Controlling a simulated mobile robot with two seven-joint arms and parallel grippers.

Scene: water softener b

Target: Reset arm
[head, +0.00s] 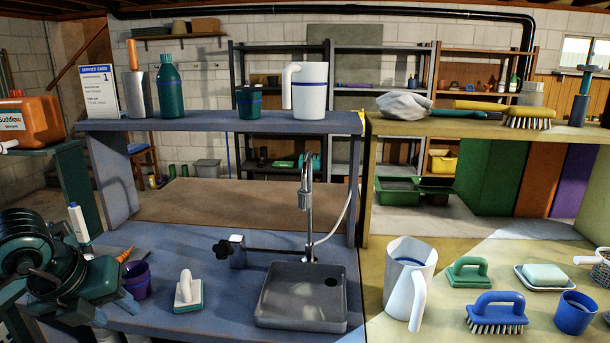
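My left gripper (95,290) is at the lower left, low over the blue counter (220,250). It looks open, with one finger spread to the right; its other finger is largely hidden by its body. A purple cup (138,281) stands just right of it; I cannot tell whether they touch. I see nothing held. My dark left arm comes in from the left edge. My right gripper is not in view.
A white-handled scrubber (187,292), a grey sink (303,297) and a tap (307,205) are to the right. A raised shelf (220,122) holds a green bottle (170,88) and white pitcher (308,90). An orange detergent jug (30,122) stands above my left arm.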

